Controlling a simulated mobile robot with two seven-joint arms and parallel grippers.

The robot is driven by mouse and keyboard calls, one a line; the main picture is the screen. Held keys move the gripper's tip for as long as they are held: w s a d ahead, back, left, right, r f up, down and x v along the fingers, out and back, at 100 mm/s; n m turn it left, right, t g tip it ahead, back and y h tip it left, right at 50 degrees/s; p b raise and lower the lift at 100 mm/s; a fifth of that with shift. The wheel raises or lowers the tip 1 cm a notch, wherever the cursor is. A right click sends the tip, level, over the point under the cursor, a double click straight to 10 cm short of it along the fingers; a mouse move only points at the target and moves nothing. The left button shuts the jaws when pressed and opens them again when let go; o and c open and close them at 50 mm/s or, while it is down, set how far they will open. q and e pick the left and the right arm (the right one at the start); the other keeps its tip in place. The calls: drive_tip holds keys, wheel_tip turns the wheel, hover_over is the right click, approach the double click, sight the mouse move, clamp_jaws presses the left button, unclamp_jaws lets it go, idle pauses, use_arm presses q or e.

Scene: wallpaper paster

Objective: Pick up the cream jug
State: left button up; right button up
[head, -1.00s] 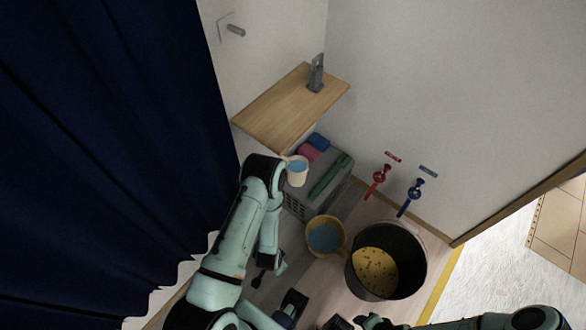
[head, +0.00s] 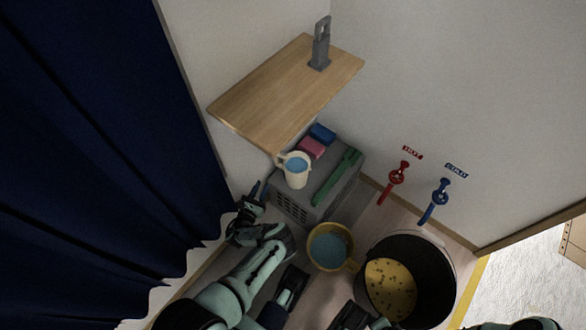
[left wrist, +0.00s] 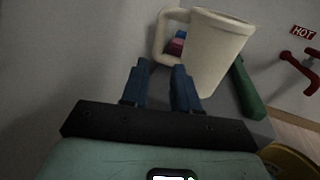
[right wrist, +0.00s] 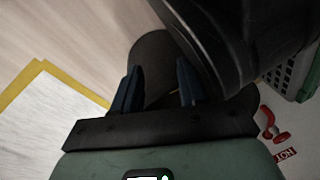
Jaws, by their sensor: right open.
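The cream jug (head: 297,178) stands upright at the near left corner of the grey crate, with blue liquid inside and its handle toward the left. In the left wrist view the jug (left wrist: 222,52) is close ahead, right of centre, with its handle beyond the fingertips. My left gripper (head: 259,187) is open and empty, just left of the jug and apart from it; its fingers (left wrist: 160,64) show in the left wrist view. My right gripper (right wrist: 156,72) is open, with a black bucket near its fingers in the right wrist view.
The grey crate (head: 291,208) also holds a pink block (head: 311,148), a blue block (head: 323,134) and a green bar (head: 336,178). A wooden shelf (head: 285,90) overhangs behind. A yellow pot (head: 318,264) and black bucket (head: 432,275) stand right. A dark curtain (head: 90,140) hangs left.

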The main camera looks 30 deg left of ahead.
use_arm(q)
drive_tip(key=b, duration=0.2)
approach(276, 160)
drive_tip(key=w, duration=0.3)
drive_tip(key=w+b, duration=0.1)
drive_tip(key=w, duration=0.1)
drive_tip(key=w+a+b, duration=0.1)
drive_tip(key=w, duration=0.1)
drive_tip(key=shift+w+a+f, duration=0.2)
drive_tip(key=shift+a, duration=0.05)
drive_tip(key=shift+w+a+r, duration=0.1)
drive_tip(key=shift+w, duration=0.5)
clamp_jaws()
use_arm(e)
drive_tip(key=s+d+f+g, duration=0.1)
drive_tip(key=s+f+g, duration=0.2)
drive_tip(key=s+f, duration=0.2)
drive_tip(key=s, duration=0.3)
drive_tip(key=shift+s+f+m, duration=0.25)
drive_tip(key=shift+s+m, duration=0.05)
drive_tip(key=shift+s, duration=0.1)
